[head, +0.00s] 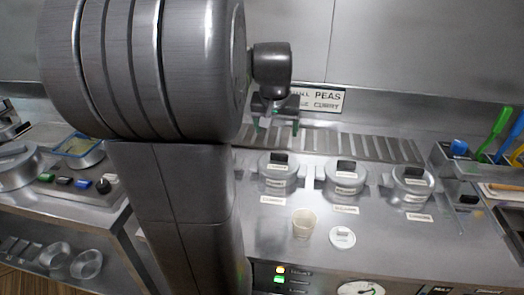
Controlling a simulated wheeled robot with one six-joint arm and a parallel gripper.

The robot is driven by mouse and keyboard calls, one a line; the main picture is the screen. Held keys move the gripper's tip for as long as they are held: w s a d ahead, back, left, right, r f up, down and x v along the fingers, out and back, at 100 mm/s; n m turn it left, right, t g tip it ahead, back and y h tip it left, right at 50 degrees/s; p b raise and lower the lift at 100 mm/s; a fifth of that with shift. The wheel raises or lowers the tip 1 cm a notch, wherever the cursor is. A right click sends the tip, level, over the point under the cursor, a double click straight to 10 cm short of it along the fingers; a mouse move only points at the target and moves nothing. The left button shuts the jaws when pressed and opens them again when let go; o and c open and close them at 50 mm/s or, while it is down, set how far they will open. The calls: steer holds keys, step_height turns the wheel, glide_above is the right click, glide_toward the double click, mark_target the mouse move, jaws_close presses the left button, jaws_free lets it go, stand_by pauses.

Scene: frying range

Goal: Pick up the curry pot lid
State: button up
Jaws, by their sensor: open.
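Three metal pots with lids and dark block handles stand in a row on the steel counter: a left pot lid (268,168), a middle pot lid (345,178) and a right pot lid (412,183). Each has small labels that are too small to read, so I cannot tell which lid is the curry one. My gripper (278,122) is open and empty, above and behind the left pot, apart from all lids.
A cream cup (304,224) and a small white labelled lid (342,238) stand on the counter before the pots. A slotted grate (350,146) runs behind them. Green and blue utensils (495,130) stand at right. The counter's front right is clear.

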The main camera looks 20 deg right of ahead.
glide_above(279, 154)
steer(key=s+a, duration=0.2)
steer(key=s, duration=0.1)
steer(key=f, duration=0.7)
steer(key=shift+w+d+f, duration=0.25)
steer(key=shift+f, duration=0.15)
steer(key=shift+d+x, duration=0.15)
steer(key=shift+x, duration=1.15)
steer(key=shift+d+x, duration=0.1)
steer(key=shift+x, duration=1.25)
steer(key=shift+w+r, duration=0.1)
steer(key=shift+r, duration=0.05)
steer(key=c, duration=1.1)
